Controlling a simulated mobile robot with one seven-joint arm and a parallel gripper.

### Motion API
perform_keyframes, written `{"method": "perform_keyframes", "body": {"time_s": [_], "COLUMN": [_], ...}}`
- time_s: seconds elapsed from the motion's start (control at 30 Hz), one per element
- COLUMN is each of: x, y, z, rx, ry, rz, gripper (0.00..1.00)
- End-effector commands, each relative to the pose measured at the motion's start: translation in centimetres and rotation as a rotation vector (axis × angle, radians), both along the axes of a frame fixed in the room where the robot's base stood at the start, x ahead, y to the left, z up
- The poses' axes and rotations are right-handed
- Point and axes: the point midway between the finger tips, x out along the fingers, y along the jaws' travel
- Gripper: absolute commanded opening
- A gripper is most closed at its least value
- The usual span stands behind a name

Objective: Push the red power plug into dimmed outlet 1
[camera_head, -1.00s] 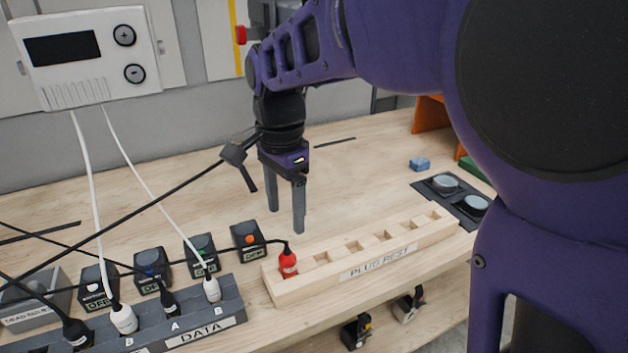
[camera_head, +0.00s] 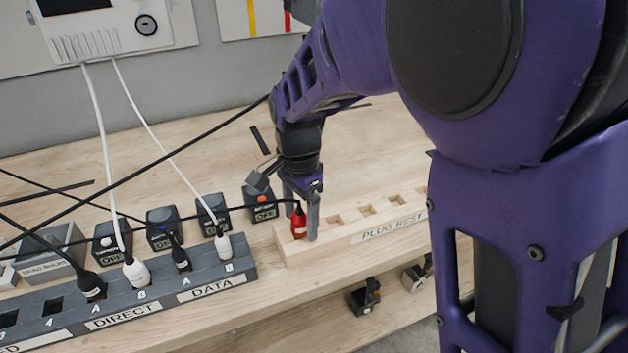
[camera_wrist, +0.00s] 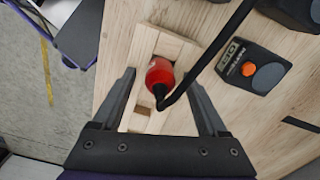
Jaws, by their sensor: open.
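The red power plug (camera_head: 299,224) stands upright in the left end slot of the wooden plug rest (camera_head: 375,238), with a black cable from its top. My gripper (camera_head: 302,222) is open and low around it, one finger on each side. In the wrist view the red plug (camera_wrist: 158,73) lies between the open fingertips (camera_wrist: 160,76), with visible gaps; its cable crosses by the right finger. The dark outlet strip (camera_head: 205,272) is to the left. Its dimmed section, at the lower left, is cut off, with only "ED" (camera_head: 30,347) legible. I cannot identify outlet 1.
White plugs (camera_head: 136,272) and black plugs (camera_head: 91,286) fill several strip outlets. Their cables and the black cables cross above the strip. Several switch boxes (camera_head: 262,205) stand behind it. A wall unit (camera_head: 105,30) hangs at upper left. Bare table lies behind the rest.

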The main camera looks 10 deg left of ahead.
Motion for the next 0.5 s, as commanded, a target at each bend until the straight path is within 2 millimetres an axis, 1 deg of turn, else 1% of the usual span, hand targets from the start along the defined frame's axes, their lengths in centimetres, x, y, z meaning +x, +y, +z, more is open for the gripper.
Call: {"method": "perform_keyframes", "body": {"time_s": [0.07,0.2,0.37,0.4,0.47,0.5], "x": [-0.01,-0.01,-0.01,-0.01,-0.01,-0.01], "y": [-0.01,-0.01,-0.01,-0.01,-0.01,-0.01], "z": [0.01,0.02,0.02,0.03,0.03,0.03], "rx": [0.0,-0.001,-0.001,-0.001,-0.001,-0.001], "ry": [0.0,0.001,0.001,0.001,0.001,0.001], "rz": [0.0,0.0,0.0,0.0,0.0,0.0], "gripper": [0.74,0.49,0.2,0.13,0.02,0.0]}}
